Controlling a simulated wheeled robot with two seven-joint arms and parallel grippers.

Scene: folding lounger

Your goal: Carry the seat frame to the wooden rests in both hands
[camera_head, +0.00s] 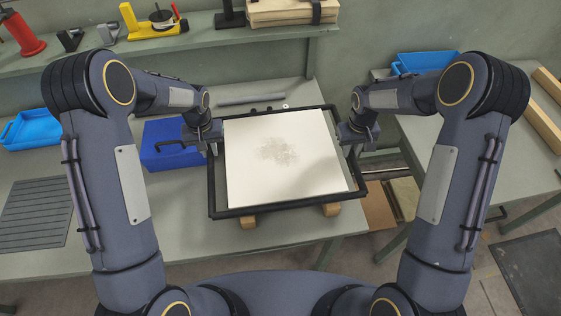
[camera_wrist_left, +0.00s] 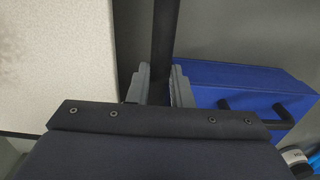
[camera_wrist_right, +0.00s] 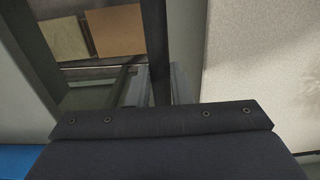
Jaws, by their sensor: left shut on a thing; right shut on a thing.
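The seat frame (camera_head: 290,204) is a dark rectangular frame around a cream panel (camera_head: 285,180) with a grey speckled patch. It lies roughly flat over the grey bench. My left gripper (camera_head: 212,146) is shut on its left side bar, which runs between the fingers in the left wrist view (camera_wrist_left: 163,35). My right gripper (camera_head: 348,147) is shut on its right side bar, also between the fingers in the right wrist view (camera_wrist_right: 155,40). Two wooden blocks (camera_head: 249,221) (camera_head: 331,209) show under its front edge. I cannot tell whether the frame touches them.
A blue box (camera_head: 165,136) stands on the bench left of the frame, close to my left gripper. A ribbed grey mat (camera_head: 36,212) lies farther left. A second bench (camera_head: 440,135) at right holds a blue tray (camera_head: 425,62) and long wooden beams (camera_head: 541,123). A gap separates the benches.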

